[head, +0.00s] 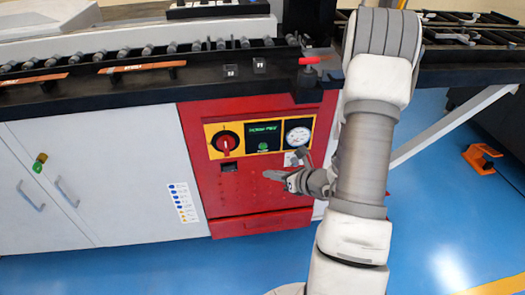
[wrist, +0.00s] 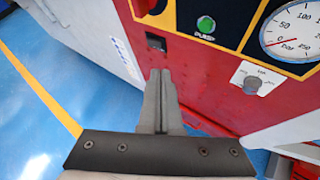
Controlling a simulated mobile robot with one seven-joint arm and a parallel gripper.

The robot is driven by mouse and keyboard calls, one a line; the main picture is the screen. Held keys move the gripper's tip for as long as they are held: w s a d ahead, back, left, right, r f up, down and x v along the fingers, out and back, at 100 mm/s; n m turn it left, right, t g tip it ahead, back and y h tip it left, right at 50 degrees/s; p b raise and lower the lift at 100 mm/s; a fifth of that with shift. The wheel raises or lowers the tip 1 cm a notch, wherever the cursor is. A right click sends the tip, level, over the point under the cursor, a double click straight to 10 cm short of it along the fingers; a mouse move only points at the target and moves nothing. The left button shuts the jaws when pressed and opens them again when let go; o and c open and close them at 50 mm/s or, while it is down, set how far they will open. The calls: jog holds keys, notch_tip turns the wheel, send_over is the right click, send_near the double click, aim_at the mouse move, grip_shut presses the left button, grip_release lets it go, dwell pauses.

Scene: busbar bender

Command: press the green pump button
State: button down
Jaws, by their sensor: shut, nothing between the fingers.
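The green pump button (head: 263,147) is a small round button on the dark square plate in the yellow-bordered control strip of the red cabinet. It also shows near the top of the wrist view (wrist: 206,25), with a white label under it. My gripper (head: 267,174) is shut and empty. It is in front of the red panel, below the button in the head view. In the wrist view its fingertips (wrist: 160,73) are below and left of the button, apart from it in the picture. The gap to the panel is hard to judge.
A red rotary switch (head: 227,143) is left of the button and a round gauge (head: 298,136) is right. A small knob (wrist: 251,85) sits below the gauge. A dark square recess (wrist: 156,42) is just above my fingertips in the wrist view. The dark bench edge (head: 130,97) overhangs above.

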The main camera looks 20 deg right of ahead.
aim_at(263, 147)
jog(key=shift+d+f, duration=0.15)
jog(key=w+d+p, duration=0.1)
jog(key=w+d, duration=0.1)
jog(key=w, duration=0.6)
jog(key=shift+w+d, duration=0.15)
jog(key=shift+w, duration=0.1)
jog(key=shift+w, duration=0.15)
dwell(2.1)
jog(key=shift+w+d, duration=0.15)
jog(key=shift+w, duration=0.1)
